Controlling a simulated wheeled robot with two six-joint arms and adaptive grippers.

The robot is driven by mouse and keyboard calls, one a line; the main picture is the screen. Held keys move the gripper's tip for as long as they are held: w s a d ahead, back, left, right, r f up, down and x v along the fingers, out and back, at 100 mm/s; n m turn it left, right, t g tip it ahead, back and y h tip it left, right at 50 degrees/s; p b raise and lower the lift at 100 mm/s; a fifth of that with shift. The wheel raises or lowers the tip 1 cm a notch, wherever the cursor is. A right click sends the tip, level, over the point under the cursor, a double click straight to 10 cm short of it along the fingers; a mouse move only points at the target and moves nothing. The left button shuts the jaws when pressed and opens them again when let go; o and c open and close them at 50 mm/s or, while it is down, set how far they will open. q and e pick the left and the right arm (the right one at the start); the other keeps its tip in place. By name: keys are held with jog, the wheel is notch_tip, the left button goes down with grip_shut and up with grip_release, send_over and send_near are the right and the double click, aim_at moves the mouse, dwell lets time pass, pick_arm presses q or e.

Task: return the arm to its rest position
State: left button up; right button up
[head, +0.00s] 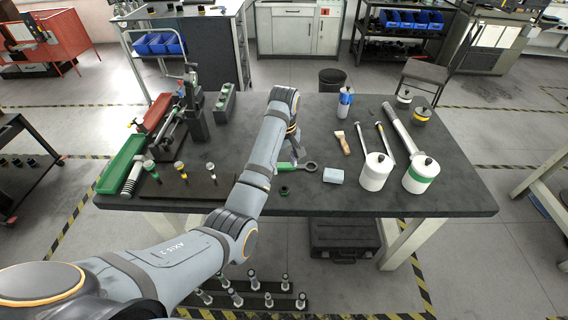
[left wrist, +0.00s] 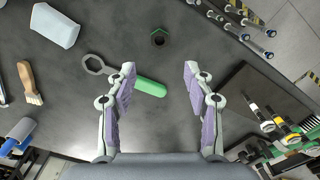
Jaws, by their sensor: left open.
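My left arm (head: 265,155) reaches from the lower left over the dark workbench (head: 460,185). My left gripper (head: 294,150) hangs over the middle of the bench, partly hidden by its own wrist in the head view. In the left wrist view its two fingers (left wrist: 159,72) stand wide apart with nothing between the tips. A ring-ended tool (head: 310,167) with a green handle (left wrist: 151,87) lies on the bench below; in the left wrist view the handle shows beside and partly behind the left finger. My right gripper is in neither view.
A black-and-green ring (head: 284,190), a pale block (head: 333,176), a brush (head: 344,143) and a blue-and-white bottle (head: 345,103) are nearby. White canisters (head: 376,172) stand to the right. A dark tray (head: 205,188) and a green-and-red fixture (head: 122,165) are at left.

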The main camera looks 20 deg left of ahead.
pick_arm(q)
jog(key=shift+f, duration=0.15)
jog(key=s+a+f, duration=0.1)
jog(key=s+f, duration=0.1)
jog(key=s+a+f+m, duration=0.1)
jog(key=s+f, duration=0.1)
jog(key=f, duration=0.1)
jog(key=s+a+f+m, duration=0.1)
jog(key=s+f, duration=0.1)
jog(key=shift+s+a+f+t, duration=0.15)
jog(key=shift+a+t, duration=0.1)
jog(key=shift+t, duration=0.15)
jog(key=s+a+f+m+t+y, duration=0.15)
jog(key=s+m, duration=0.25)
jog(key=s, duration=0.6)
jog(key=s+a+m+t+h, duration=0.15)
jog(key=s+m, duration=0.25)
jog(key=s, duration=0.7)
jog(key=s+a+f+g, duration=0.1)
jog(key=a+f, duration=0.1)
jog(key=f, duration=1.1)
jog(key=s+a+f+g, duration=0.1)
jog(key=f, duration=1.2)
jog(key=s+a+f, duration=0.1)
jog(key=s+f, duration=1.4)
jog(key=s, duration=0.3)
jog(key=shift+s+a+f+g+y, duration=0.25)
jog(key=shift+s+f+g+y, duration=0.05)
jog(key=shift+s+f+y, duration=0.1)
